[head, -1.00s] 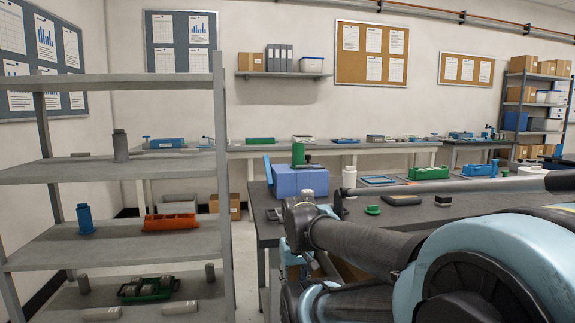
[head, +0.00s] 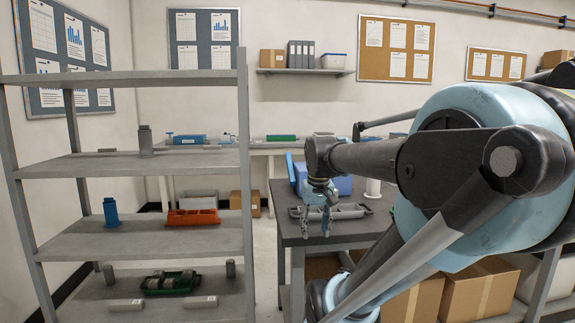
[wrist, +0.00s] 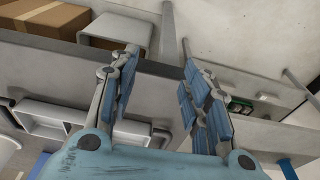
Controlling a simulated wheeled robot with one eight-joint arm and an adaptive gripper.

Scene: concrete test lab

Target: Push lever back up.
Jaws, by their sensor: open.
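My gripper (head: 327,218) is open with its blue-padded fingers hanging down by the dark table's front left corner. In the wrist view, the two fingers (wrist: 160,68) are spread with nothing between them. No lever can be made out for certain. A narrow blue upright piece (head: 290,167) leans slightly at the table's left end, beside a blue box (head: 341,185) partly hidden by my arm; I cannot tell whether it is a lever. My gripper is in front of it and apart from it. My arm hides much of the table.
A grey shelf rack (head: 243,190) stands at the left, holding an orange bin (head: 193,217), a blue part (head: 111,212) and a green tray (head: 170,284). A grey tray (head: 350,211) lies on the dark table (head: 300,236). Cardboard boxes (head: 483,291) sit below. A floor gap separates rack and table.

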